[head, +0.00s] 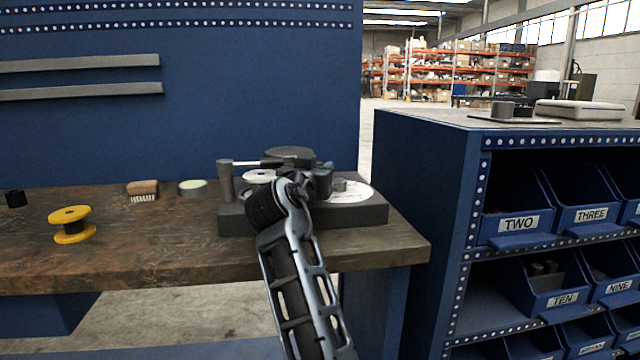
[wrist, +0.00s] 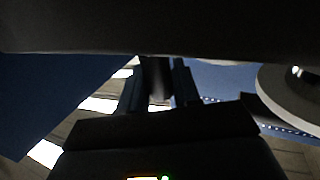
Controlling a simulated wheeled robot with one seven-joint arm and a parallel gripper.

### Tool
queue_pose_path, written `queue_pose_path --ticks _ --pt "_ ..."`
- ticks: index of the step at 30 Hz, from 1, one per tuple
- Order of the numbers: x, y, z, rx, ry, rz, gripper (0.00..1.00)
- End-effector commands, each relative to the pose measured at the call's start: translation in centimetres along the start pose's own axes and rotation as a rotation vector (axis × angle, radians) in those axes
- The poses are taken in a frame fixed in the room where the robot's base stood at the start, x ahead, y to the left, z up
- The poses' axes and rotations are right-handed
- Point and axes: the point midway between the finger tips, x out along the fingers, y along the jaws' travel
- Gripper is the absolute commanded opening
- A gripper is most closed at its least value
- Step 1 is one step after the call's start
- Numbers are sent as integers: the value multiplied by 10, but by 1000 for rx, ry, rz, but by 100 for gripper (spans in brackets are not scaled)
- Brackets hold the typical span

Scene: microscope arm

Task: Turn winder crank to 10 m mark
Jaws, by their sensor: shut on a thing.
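The winder stands on the right end of the wooden workbench, on a dark grey base (head: 232,218). It has an upright post on its left, a pale spool (head: 258,176) and a white dial (head: 356,192) on its right. The dial's marks are too small to read, so I cannot tell where it points. My gripper (head: 322,181) is over the winder, and my arm hides much of its middle. In the wrist view my gripper (wrist: 157,84) has its two fingers closed on the dark crank handle (wrist: 157,72). A grey round part (wrist: 271,90) shows at the right there.
A yellow spool (head: 70,226), a brush (head: 142,189), a round pale-green-topped tin (head: 192,187) and a small black cylinder (head: 15,198) lie left on the workbench (head: 130,240). A blue shelf unit with labelled bins (head: 520,224) stands close on the right.

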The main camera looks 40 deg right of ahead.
Motion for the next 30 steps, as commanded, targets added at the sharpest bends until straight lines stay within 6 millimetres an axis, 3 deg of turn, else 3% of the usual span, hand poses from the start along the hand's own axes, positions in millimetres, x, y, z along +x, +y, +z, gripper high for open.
queue_pose_path --ticks 20,21,26,30 --pt "2 -2 0 -1 -1 38 0" --pt "2 -2 0 -1 -1 38 36" --pt "2 -2 0 -1 0 38 51" --pt "2 -2 0 -1 0 38 51"
